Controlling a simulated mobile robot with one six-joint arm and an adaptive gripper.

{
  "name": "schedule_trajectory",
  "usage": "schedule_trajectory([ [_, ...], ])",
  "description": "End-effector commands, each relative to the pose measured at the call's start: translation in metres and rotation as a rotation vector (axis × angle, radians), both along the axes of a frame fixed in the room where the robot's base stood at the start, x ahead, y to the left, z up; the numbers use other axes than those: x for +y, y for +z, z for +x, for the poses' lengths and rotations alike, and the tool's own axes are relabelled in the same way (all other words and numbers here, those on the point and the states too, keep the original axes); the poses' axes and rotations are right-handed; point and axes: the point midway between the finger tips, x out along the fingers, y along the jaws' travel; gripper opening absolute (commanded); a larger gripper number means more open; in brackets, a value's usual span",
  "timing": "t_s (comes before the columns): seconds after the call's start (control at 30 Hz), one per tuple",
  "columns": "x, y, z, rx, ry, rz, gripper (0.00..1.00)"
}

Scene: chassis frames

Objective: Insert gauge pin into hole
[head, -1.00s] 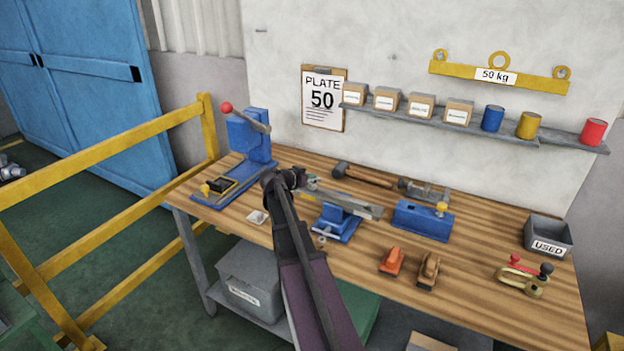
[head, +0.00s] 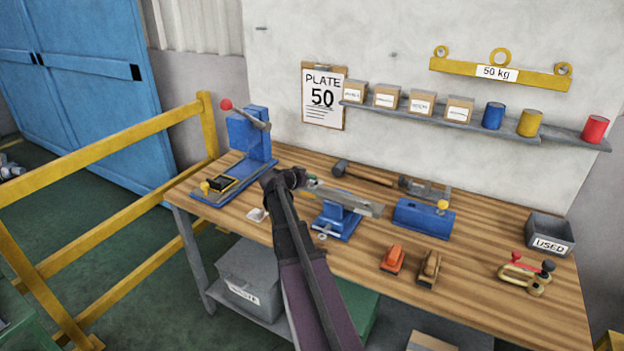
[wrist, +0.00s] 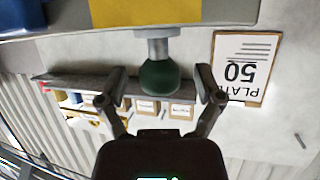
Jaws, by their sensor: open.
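A green knob (wrist: 158,77) on a short grey shaft, which looks like the gauge pin, shows in the wrist view, with its shaft running up to a grey bar (wrist: 200,20). My gripper (wrist: 162,88) is open, one finger on each side of the knob, with gaps visible. In the head view my gripper (head: 302,182) is at the left end of a steel bar (head: 350,202) above a blue vise (head: 338,222). A small green spot (head: 312,181) shows there, partly hidden by the gripper. I cannot make out the hole.
A blue press (head: 248,140) stands at left, the grey USED bin (head: 550,236) at right. A yellow rail (head: 110,142) borders the left.

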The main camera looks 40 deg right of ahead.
Motion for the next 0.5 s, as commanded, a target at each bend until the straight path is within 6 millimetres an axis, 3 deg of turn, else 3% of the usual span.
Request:
schedule_trajectory([
  [0.5, 0.0, 0.014, 0.0, 0.0, 0.0, 0.0, 0.85],
])
